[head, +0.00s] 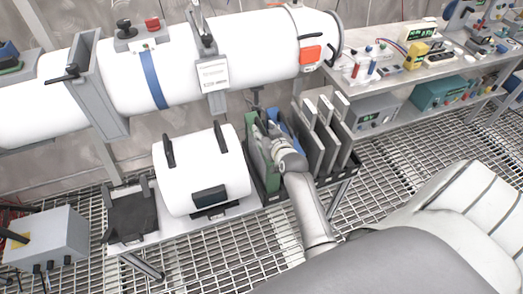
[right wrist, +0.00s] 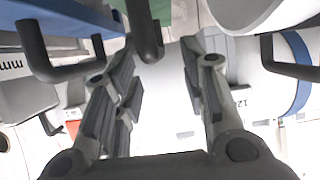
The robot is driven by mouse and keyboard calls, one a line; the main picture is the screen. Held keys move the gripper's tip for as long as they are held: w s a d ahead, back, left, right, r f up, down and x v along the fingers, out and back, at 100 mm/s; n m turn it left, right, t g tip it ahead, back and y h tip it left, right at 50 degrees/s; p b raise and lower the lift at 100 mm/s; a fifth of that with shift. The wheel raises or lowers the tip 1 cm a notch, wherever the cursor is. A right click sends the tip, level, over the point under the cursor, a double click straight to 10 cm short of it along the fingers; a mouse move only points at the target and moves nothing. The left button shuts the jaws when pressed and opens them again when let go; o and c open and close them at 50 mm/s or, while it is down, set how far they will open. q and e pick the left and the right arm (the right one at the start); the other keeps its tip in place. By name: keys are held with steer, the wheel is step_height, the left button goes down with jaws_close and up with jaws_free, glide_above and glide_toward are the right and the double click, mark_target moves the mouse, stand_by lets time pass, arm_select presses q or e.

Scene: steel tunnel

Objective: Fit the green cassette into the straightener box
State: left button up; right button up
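The green cassette (head: 259,165) stands upright at the left end of a dark rack under the tube, beside a blue cassette (head: 284,128). My right gripper (head: 264,130) is at the top of the green cassette, partly hiding it. In the right wrist view the gripper (right wrist: 145,70) has its fingers spread. The green cassette (right wrist: 180,15) and its dark handle (right wrist: 146,38) show at the top, in line with the gap between the fingers; I see no grip on it. The grey box-like frame in the tube (head: 100,95) at left looks like the straightener box.
Grey cassettes (head: 329,140) stand upright to the right in the rack. A white drum (head: 203,165) with dark handles lies left of it. The white tube (head: 245,55) runs above. A bench (head: 395,70) with instruments stands at right. A grey box (head: 47,240) sits lower left.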

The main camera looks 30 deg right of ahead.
mark_target(263, 128)
steer(key=shift+p+x, duration=0.35)
steer(key=shift+x, duration=2.2)
steer(key=shift+s+d+f, duration=0.15)
jaws_close()
